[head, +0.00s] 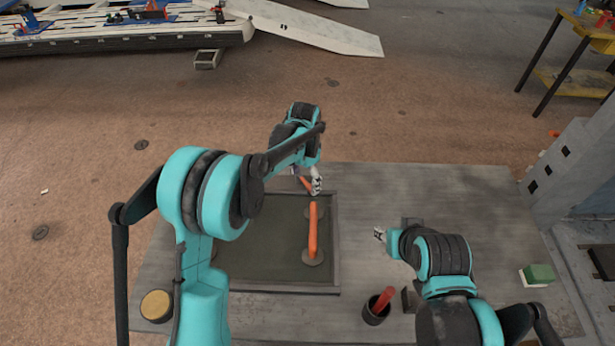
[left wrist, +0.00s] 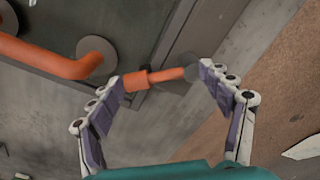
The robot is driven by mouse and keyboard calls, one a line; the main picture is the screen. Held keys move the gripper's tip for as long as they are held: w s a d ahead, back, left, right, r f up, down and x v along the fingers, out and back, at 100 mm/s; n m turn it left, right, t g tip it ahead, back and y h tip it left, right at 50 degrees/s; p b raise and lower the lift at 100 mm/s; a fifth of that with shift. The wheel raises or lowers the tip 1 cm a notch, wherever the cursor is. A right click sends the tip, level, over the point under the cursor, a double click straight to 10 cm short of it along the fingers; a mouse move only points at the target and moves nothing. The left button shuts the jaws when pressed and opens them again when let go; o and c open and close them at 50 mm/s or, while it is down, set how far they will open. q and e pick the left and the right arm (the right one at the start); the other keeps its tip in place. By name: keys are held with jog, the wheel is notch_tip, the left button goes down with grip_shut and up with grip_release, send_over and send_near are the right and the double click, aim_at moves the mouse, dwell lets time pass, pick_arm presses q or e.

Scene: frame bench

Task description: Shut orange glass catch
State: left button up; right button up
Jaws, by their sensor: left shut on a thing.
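The orange catch (head: 305,184) is at the far edge of the dark framed glass panel (head: 262,285), which lies on the grey bench. In the left wrist view the catch (left wrist: 166,75) is a short orange lever with a dark band, beside the frame edge. The left arm hides part of the panel. An orange bar handle (head: 313,232) stands on the panel. My right gripper (head: 379,235) is right of the panel, small, its opening unclear.
A green block (head: 540,273) lies at the right by a grey structure (head: 570,170). The bench beyond my right gripper is clear.

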pick_arm(q)
jog(key=m, duration=0.2)
jog(key=a+m, duration=0.1)
jog(key=s+m, duration=0.1)
jog(key=m, duration=0.1)
jog(key=shift+a+f+m, duration=0.25)
jog(key=shift+a+m, duration=0.05)
dwell(0.4)
jog(key=o, duration=1.7)
jog(key=shift+f, duration=0.1)
jog(key=shift+w, duration=0.2)
jog(key=shift+a+r, duration=0.1)
jog(key=shift+r, duration=0.15)
notch_tip(320, 180, up, 12)
jog(key=shift+f, duration=0.15)
